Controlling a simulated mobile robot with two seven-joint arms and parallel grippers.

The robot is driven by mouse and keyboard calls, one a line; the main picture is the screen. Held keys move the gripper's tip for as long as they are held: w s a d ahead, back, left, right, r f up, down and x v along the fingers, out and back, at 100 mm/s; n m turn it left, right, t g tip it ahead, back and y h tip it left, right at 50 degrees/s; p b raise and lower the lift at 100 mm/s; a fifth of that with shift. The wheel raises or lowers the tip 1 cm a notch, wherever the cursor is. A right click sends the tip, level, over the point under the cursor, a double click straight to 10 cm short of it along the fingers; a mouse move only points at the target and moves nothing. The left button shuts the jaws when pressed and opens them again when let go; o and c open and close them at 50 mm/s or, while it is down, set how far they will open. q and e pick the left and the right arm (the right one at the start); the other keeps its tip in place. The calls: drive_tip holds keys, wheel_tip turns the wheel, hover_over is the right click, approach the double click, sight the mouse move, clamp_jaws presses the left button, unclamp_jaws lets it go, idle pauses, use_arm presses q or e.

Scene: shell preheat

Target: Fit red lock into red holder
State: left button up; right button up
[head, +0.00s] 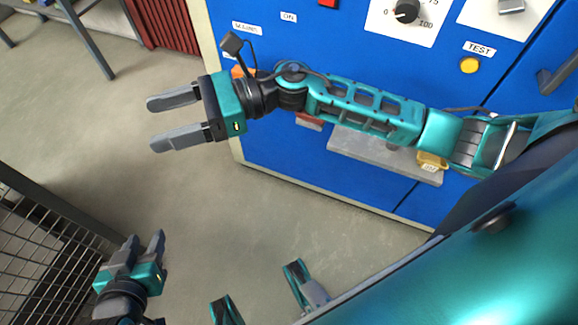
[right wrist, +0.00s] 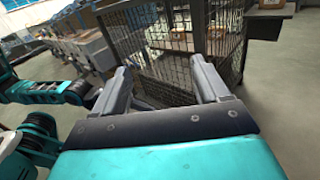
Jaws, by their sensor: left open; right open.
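My right gripper (head: 152,124) reaches across the front of the blue cabinet in the head view, open and empty, with its fingers past the cabinet's left edge. It also shows open in the right wrist view (right wrist: 160,66), with nothing between the fingers. My left gripper (head: 145,238) is low at the left, open and empty over the floor. A red piece with a pale lower part (head: 310,120) shows partly below my right forearm, near the grey shelf; I cannot tell whether it is the red lock. Another red part (head: 328,3) is cut off at the top edge. No red holder is clearly identifiable.
The blue cabinet (head: 290,170) carries a grey shelf (head: 350,147) with a yellow labelled piece (head: 431,160), a dial (head: 406,11) and a yellow TEST button (head: 470,65). A mesh cage (head: 40,235) stands at lower left. The floor between is clear.

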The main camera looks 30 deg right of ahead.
drive_tip(key=w+d+f+m+t+h, duration=0.1)
drive_tip(key=d+f+m+t+h, duration=0.3)
drive_tip(key=m, duration=0.7)
drive_tip(key=w+d+r+m+t+h, duration=0.1)
drive_tip(key=m+t, duration=0.4)
drive_tip(key=m, duration=0.5)
drive_tip(key=w+d+f+m+t+h, duration=0.1)
drive_tip(key=d+f+m+t+h, duration=0.3)
drive_tip(key=m, duration=0.7)
drive_tip(key=s+d+f+m+g+h, duration=0.2)
drive_tip(key=s+f+m, duration=0.3)
drive_tip(key=m, duration=0.3)
drive_tip(key=s+d+f+m+g+h, duration=0.2)
drive_tip(key=s+d+f+m+h, duration=0.1)
drive_tip(key=f+m, duration=0.4)
drive_tip(key=s+d+m, duration=0.1)
drive_tip(key=s+m, duration=0.1)
drive_tip(key=shift+s+d+f+h, duration=0.15)
drive_tip(key=shift+s+d+h, duration=0.1)
drive_tip(key=shift+s+h, duration=0.15)
use_arm(q)
drive_tip(key=shift+r, duration=0.1)
